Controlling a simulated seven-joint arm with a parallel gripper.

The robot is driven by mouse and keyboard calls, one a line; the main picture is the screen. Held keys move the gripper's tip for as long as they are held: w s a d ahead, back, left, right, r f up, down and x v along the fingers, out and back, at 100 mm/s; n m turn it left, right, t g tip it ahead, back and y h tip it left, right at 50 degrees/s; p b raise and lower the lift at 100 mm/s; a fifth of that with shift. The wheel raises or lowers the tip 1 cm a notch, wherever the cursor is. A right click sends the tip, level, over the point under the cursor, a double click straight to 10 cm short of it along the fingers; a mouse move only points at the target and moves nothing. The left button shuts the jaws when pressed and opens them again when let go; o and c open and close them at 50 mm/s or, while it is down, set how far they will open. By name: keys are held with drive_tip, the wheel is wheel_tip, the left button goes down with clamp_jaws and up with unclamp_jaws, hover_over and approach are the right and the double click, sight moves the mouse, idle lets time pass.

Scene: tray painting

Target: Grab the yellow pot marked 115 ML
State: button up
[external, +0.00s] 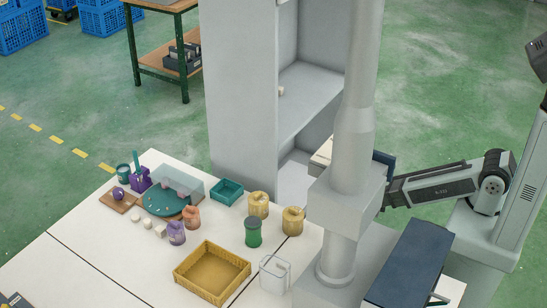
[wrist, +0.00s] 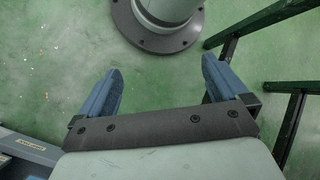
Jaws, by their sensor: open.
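Two yellow pots stand on the white table in the external view, a left one (external: 258,205) and a right one (external: 292,221). Their markings are too small to read, so I cannot tell which says 115 ML. My gripper (wrist: 162,72) is open and empty in the wrist view, its two blue fingers wide apart above the green floor. No pot shows in the wrist view. In the external view the arm reaches left behind the grey post, which hides most of my gripper. It is apart from the pots.
A green pot (external: 253,232), a purple pot (external: 177,233) and an orange pot (external: 191,217) stand near the yellow ones. A yellow basket (external: 238,272), a white bucket (external: 274,274) and a teal bin (external: 227,191) are close by. A tall grey post (external: 352,145) and cabinet (external: 240,100) are obstacles.

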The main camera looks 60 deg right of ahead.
drive_tip(key=w+a+r+n+t, duration=0.1)
drive_tip(key=w+a+r, duration=0.25)
drive_tip(key=w, duration=0.25)
drive_tip(key=w+a+r+n+t, duration=0.1)
drive_tip(key=w+a+r, duration=0.2)
drive_tip(key=w+r, duration=0.25)
wheel_tip(320, 180, up, 35)
drive_tip(key=n+t, duration=0.5)
drive_tip(key=t, duration=0.1)
hover_over(293, 213)
drive_tip(key=shift+d+r+y, duration=0.15)
drive_tip(key=shift+d+y, duration=0.15)
drive_tip(key=shift+y, duration=0.1)
drive_tip(key=shift+s+a, duration=0.15)
wheel_tip(293, 213, down, 8)
drive_tip(key=shift+f, duration=0.1)
drive_tip(key=shift+w+d+f, duration=0.1)
drive_tip(key=shift+w+f, duration=0.05)
drive_tip(key=shift+f, duration=1.2)
drive_tip(key=shift+w+d+f, duration=0.1)
drive_tip(key=shift+f, duration=1.2)
drive_tip(key=shift+c, duration=0.5)
